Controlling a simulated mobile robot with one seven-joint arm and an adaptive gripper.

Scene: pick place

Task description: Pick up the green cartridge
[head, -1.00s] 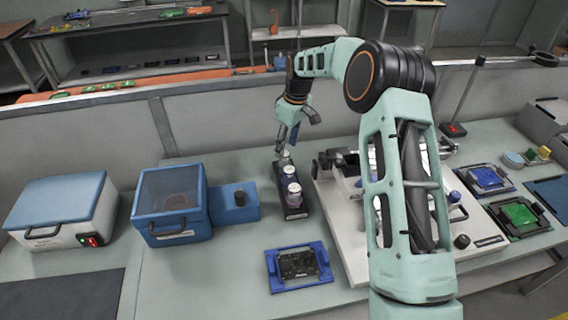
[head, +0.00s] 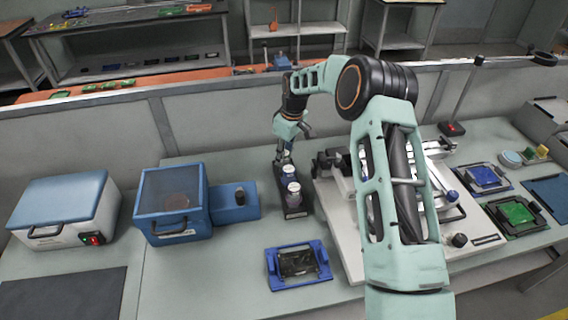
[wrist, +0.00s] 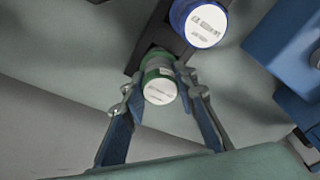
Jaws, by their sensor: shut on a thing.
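The green cartridge (wrist: 160,83) has a white labelled top and a green band. In the wrist view it sits between the two fingertips of my gripper (wrist: 158,88), which is shut on it. It is at the end of the dark rack (wrist: 155,38), beside a cartridge with a blue rim (wrist: 203,23). I cannot tell whether its base is still in the rack. In the head view my gripper (head: 283,155) points down at the far end of the rack, and the green cartridge is too small and covered to make out clearly.
A blue-framed holder (head: 298,264) lies in front. A white-based device (head: 345,240) stands close on the right.

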